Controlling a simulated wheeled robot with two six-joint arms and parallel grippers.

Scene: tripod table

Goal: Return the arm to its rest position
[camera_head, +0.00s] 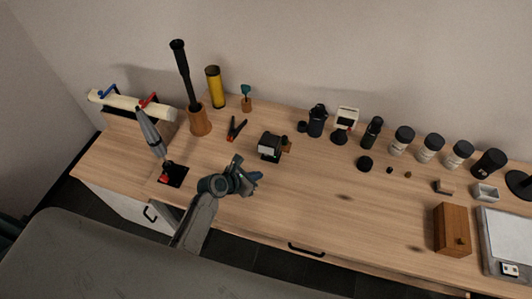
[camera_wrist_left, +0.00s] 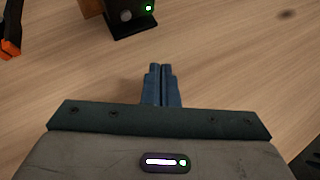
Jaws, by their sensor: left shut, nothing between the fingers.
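My left gripper (camera_head: 256,176) is above the front part of the wooden table (camera_head: 310,200), left of its middle. Its blue fingers also show in the left wrist view (camera_wrist_left: 161,84). They are pressed together with nothing between them, pointing toward bare wood. A small black device with a green light (camera_head: 270,146) stands just beyond the fingers, apart from them; its base shows at the top of the left wrist view (camera_wrist_left: 130,18). My right gripper is in neither view.
An orange-handled clamp (camera_head: 236,128) lies left of the device. A wooden cup with a black tool (camera_head: 199,120) and a yellow cylinder (camera_head: 214,87) stand behind. A wooden box (camera_head: 452,229) stands front right. The table's middle front is clear.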

